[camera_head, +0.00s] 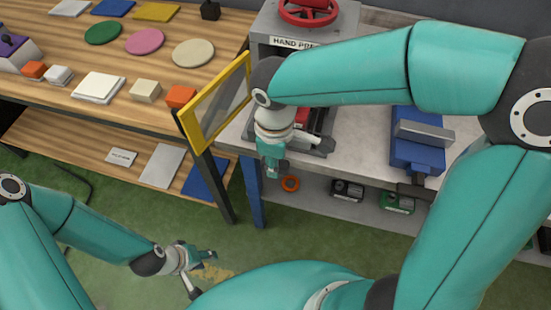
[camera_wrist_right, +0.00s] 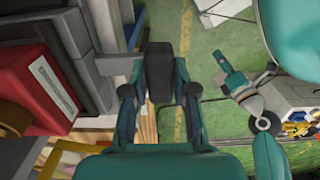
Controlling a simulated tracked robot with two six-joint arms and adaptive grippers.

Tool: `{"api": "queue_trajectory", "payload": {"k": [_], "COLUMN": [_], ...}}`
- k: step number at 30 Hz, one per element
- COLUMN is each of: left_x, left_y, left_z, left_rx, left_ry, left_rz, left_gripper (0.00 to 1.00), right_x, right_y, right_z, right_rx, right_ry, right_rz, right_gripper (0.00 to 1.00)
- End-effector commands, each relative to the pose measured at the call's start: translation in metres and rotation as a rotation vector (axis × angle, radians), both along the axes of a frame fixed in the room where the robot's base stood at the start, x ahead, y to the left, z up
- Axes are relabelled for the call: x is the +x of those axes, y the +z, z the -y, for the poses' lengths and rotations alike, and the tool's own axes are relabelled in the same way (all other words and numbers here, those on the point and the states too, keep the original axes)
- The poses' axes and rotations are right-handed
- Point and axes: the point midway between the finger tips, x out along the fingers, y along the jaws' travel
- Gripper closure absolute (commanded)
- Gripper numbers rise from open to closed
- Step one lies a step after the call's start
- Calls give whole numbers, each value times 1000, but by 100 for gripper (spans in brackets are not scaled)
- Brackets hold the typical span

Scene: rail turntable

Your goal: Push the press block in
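The hand press (camera_head: 290,43) stands on the grey bench with a red handwheel on top. A red block, apparently the press block (camera_head: 302,116), shows at its lower front, mostly hidden behind my right arm. A large red block also shows at the left of the right wrist view (camera_wrist_right: 38,85). My right gripper (camera_head: 271,166) points down just in front of the press, to the left of the red block and apart from it.
A yellow-framed panel (camera_head: 216,102) stands close left of my right gripper. A wooden table (camera_head: 60,95) with coloured discs and blocks is at the left. A blue vise-like device (camera_head: 418,140) sits on the bench at right. Green floor lies open in front.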

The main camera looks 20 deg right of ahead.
Motion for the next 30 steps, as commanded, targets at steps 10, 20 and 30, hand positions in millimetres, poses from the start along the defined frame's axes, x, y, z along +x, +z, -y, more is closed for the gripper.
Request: {"api": "queue_trajectory", "payload": {"k": [10,20,30], "left_x": [0,0,0], "left_y": [0,18,35], "left_z": [0,0,0], "left_rx": [0,0,0], "left_ry": [0,0,0], "left_rz": [0,0,0], "left_gripper": [60,60,60], "right_x": [1,53,106], "right_y": [0,4,2], "right_z": [0,35,71], "right_rx": [-1,-1,0], "right_ry": [0,-7,0], "right_rz": [1,1,4], "right_gripper": [100,100,100]}}
